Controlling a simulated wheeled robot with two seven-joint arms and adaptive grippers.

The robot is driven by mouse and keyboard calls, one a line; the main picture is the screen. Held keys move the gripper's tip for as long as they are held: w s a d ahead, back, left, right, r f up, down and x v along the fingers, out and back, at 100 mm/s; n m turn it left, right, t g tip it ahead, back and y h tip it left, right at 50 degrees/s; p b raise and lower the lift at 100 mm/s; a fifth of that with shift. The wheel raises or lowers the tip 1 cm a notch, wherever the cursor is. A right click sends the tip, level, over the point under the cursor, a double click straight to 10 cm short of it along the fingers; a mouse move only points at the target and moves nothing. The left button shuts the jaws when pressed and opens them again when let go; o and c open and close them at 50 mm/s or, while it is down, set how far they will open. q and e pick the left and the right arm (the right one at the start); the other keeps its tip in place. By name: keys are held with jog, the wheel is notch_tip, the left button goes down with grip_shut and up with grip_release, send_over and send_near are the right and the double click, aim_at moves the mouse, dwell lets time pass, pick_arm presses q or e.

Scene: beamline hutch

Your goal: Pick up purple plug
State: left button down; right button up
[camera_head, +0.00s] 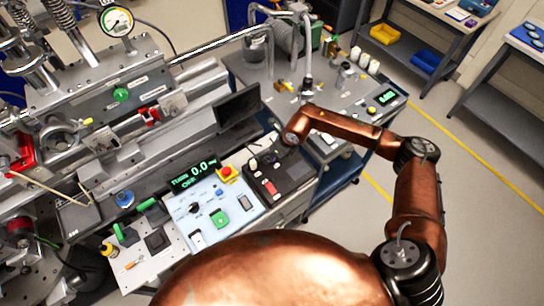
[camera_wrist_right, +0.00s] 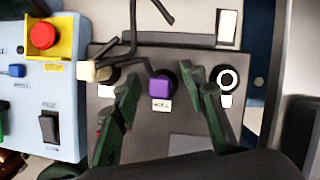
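The purple plug (camera_wrist_right: 159,87) sits on a dark panel (camera_wrist_right: 180,143) in the right wrist view, with a small white label just below it. My right gripper (camera_wrist_right: 160,74) is open, with one dark green finger on each side of the plug and a visible gap to each. I cannot tell how far its fingertips stand above the panel. In the head view my copper right arm (camera_head: 338,123) reaches in from the right to this panel, and I cannot make out the plug there. My left gripper is not in view.
A cream-tipped plug (camera_wrist_right: 87,71) and a white ring socket (camera_wrist_right: 227,79) flank the purple plug. Dark bent cables (camera_wrist_right: 134,40) run close above it. A red button (camera_wrist_right: 43,36) on a yellow base stands left. A dark monitor (camera_head: 238,108) rises behind the panel.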

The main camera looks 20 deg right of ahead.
jog(key=shift+c, duration=0.7)
grip_shut()
jog(key=shift+r, duration=0.2)
jog(key=shift+r, duration=0.6)
jog(key=s+d+r+b, duration=0.1)
jog(key=s+d+r, duration=0.1)
jog(key=s+r, duration=0.9)
jog(key=s, duration=0.3)
jog(key=shift+r, duration=0.25)
